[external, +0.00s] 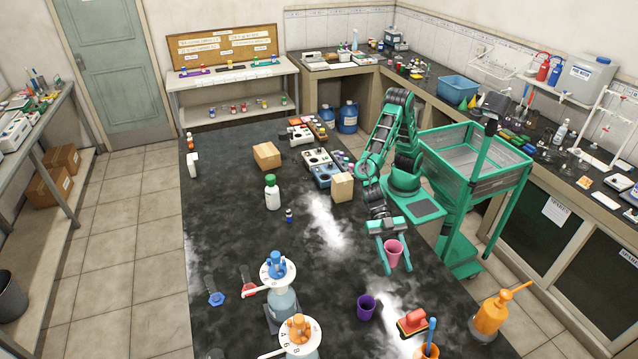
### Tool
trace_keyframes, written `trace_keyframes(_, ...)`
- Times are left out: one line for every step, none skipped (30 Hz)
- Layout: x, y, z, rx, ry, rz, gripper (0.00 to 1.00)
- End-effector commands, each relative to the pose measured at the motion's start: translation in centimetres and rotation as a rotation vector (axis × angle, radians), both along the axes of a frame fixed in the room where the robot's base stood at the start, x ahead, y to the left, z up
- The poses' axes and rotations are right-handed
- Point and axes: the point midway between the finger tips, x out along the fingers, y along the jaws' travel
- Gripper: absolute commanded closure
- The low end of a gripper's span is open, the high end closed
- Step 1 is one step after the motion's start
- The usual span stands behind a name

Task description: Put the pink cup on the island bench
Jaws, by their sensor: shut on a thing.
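The pink cup (392,253) is upright between the fingers of my gripper (394,258), over the right edge of the island bench. My gripper is shut on the cup. I cannot tell whether the cup touches the bench top or hangs above it. The island bench (232,262) has a black mottled top with pale smears and fills the middle of the external view.
A purple cup (366,307), a red sponge block (412,320) and an orange pump bottle (497,310) stand near the front right. Bottle-top dispensers (278,290) stand front left of the cup. A white bottle (272,192) and a wooden block (342,187) stand farther back. The bench's left middle is clear.

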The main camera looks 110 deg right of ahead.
Motion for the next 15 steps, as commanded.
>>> trace_keyframes(-0.1,0.0,-1.1,-0.003,0.003,0.0,0.77)
trace_keyframes(0.0,0.0,-1.8,-0.002,0.004,0.0,0.77)
trace_keyframes(0.0,0.0,-2.9,-0.003,0.004,0.0,0.77)
trace_keyframes(0.0,0.0,-3.4,-0.002,0.003,-0.001,0.77)
trace_keyframes(0.0,0.0,-3.9,-0.002,0.002,-0.001,0.77)
trace_keyframes(0.0,0.0,-4.7,-0.002,0.003,0.0,0.77)
trace_keyframes(0.0,0.0,-5.2,-0.002,0.003,0.0,0.77)
trace_keyframes(0.0,0.0,-5.5,0.0,0.002,0.0,0.77)
trace_keyframes(0.0,0.0,-5.9,0.0,0.001,0.0,0.77)
trace_keyframes(0.1,-0.1,-6.2,0.0,0.0,0.0,0.77)
trace_keyframes(0.3,-0.2,-6.5,-0.001,0.0,-0.001,0.77)
trace_keyframes(0.6,-0.3,-6.8,-0.001,0.001,-0.002,0.77)
trace_keyframes(1.0,-0.5,-7.1,-0.001,0.001,-0.002,0.77)
trace_keyframes(1.4,-0.8,-7.3,0.0,0.001,-0.003,0.77)
trace_keyframes(2.0,-1.1,-7.8,-0.001,0.0,-0.005,0.77)
